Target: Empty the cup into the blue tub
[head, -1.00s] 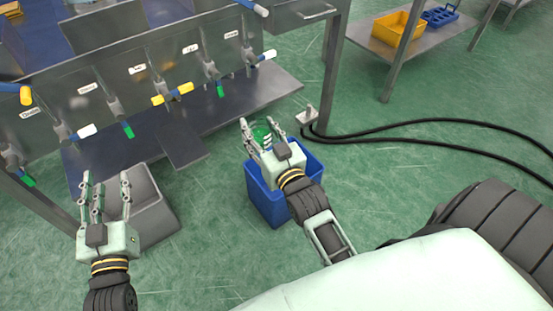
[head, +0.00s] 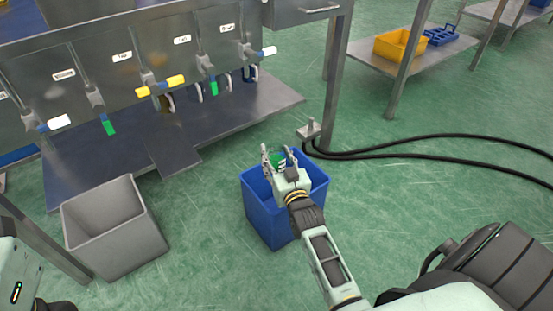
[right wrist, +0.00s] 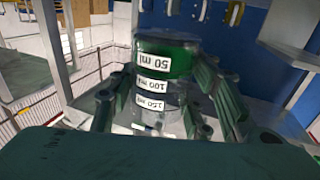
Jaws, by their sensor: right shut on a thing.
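The cup (right wrist: 160,95) is clear, with green at one end and 50, 100 and 150 ml labels that read upside down in the right wrist view. My right gripper (head: 279,158) is shut on it. In the head view the cup (head: 278,161) shows as a small green patch between the fingers, over the far part of the blue tub (head: 268,222). Its tilt is hard to tell. The blue tub stands on the green floor, its near wall partly behind my right gripper and wrist. My left gripper is out of view.
A grey bin (head: 115,235) stands on the floor at left. Behind is a metal dispensing bench (head: 230,120) with labelled taps. Black hoses (head: 420,140) run from a small floor fitting (head: 309,131) at right. A rear shelf holds a yellow crate (head: 398,46).

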